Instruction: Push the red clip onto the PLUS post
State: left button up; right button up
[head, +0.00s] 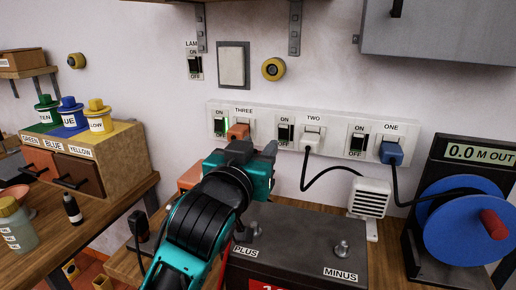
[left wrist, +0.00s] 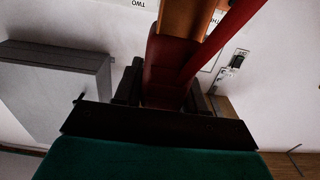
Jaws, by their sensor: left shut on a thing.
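My left gripper (head: 257,152) is in the middle of the head view, in front of the wall sockets and above the back left of the dark battery box. In the left wrist view the red clip (left wrist: 165,85) sits between the fingers of this gripper, which is shut on it. In the head view the clip is hidden behind the gripper. The PLUS post (head: 254,227) stands on the battery box (head: 300,232), below and apart from the gripper. The MINUS post (head: 342,248) stands to its right. My right gripper is not in view.
A socket strip (head: 325,134) with an orange plug (head: 238,131), a white plug (head: 312,137) and a blue plug (head: 392,152) runs along the wall. A white adapter (head: 370,197) and a blue reel (head: 470,222) stand at the right. Paint tins (head: 70,112) stand at the left.

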pick_arm(q)
jog(key=shift+r, duration=0.1)
jog(key=shift+f+b, duration=1.7)
jog(key=shift+f, duration=1.25)
jog(key=shift+f, duration=1.75)
jog(key=o, duration=1)
jog(key=shift+s, duration=0.1)
